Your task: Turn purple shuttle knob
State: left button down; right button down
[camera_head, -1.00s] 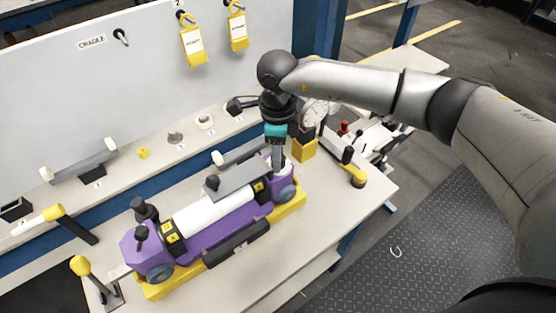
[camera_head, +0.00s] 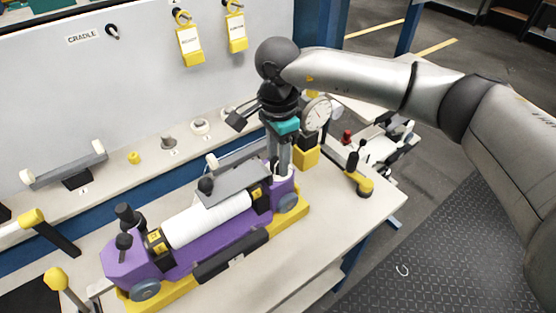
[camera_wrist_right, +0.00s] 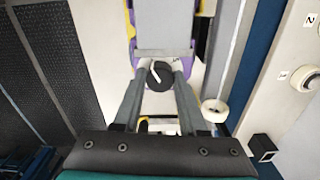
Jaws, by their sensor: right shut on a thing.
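The purple shuttle (camera_head: 217,238) lies on a yellow cradle (camera_head: 292,218), with a white roll (camera_head: 207,220) along its middle. My right gripper (camera_head: 281,174) comes down from above onto the right end of the shuttle. In the right wrist view, a dark round knob (camera_wrist_right: 153,77) with a white line mark sits between the fingertips of my right gripper (camera_wrist_right: 153,82), which is shut on it. In the head view the knob is mostly hidden by the fingers. My left gripper is not in view.
A dial gauge (camera_head: 316,115) and a yellow block (camera_head: 306,156) stand close behind my right gripper. Yellow-knobbed levers (camera_head: 56,278) stand at the left. The bench front right (camera_head: 345,225) is clear.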

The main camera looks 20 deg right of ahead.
dwell(0.4)
jog(key=shift+c, duration=2.2)
grip_release()
notch_tip(320, 180, up, 15)
jog(key=shift+r, duration=0.15)
